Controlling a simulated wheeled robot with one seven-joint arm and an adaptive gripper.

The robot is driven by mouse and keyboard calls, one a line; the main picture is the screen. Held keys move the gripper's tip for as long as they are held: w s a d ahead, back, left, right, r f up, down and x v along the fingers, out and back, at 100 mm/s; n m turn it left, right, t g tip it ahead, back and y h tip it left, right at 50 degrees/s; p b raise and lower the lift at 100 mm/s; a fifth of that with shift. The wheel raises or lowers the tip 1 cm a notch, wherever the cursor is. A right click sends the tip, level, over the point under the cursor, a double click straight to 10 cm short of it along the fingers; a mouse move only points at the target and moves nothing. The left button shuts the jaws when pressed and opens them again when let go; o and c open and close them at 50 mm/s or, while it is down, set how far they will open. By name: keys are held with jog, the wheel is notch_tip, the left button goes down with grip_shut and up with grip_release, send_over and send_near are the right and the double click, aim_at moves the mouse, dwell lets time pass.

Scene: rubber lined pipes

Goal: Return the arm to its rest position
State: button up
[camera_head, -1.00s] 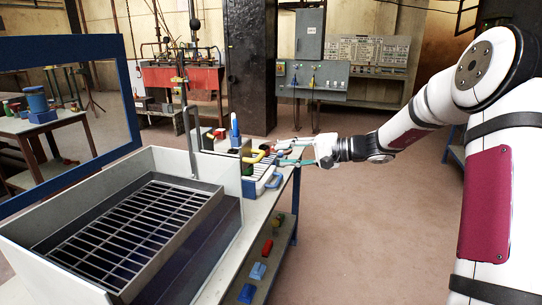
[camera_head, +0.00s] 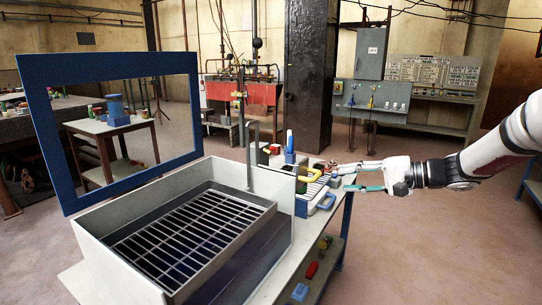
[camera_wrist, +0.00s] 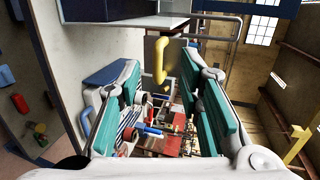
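My gripper (camera_head: 366,177) is at the right end of the workbench (camera_head: 268,285), pointing left toward the things on it. In the wrist view its two teal-padded fingers (camera_wrist: 172,108) stand wide apart with nothing held between them. I cannot tell whether the fingers touch anything. My arm reaches in from the right edge.
A grey bin with a grate (camera_head: 190,238) and a blue frame (camera_head: 60,142) fill the bench's left. A blue bottle (camera_head: 290,142) stands behind the handles. Small coloured items, including a red one (camera_head: 312,270), lie on the lower shelf. The floor (camera_head: 430,255) right of the bench is clear.

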jog(key=s+a+r+n+g+h, duration=0.15)
jog(key=s+a+g, duration=0.35)
jog(key=s, duration=0.5)
jog(key=s+a+n+g+h, duration=0.2)
jog(key=s+a+n+h, duration=0.1)
jog(key=s+a, duration=0.65)
jog(key=s+d+f+n+h, duration=0.1)
jog(key=s+d+h, duration=0.3)
jog(key=s, duration=0.8)
jog(key=s+d+f+n+h, duration=0.15)
jog(key=s+d+h, duration=0.25)
jog(key=s, duration=0.9)
notch_tip(320, 180, up, 20)
jog(key=t+p, duration=0.3)
jog(key=p, duration=1.5)
jog(key=shift+f+m, duration=0.2)
jog(key=shift+m, duration=0.1)
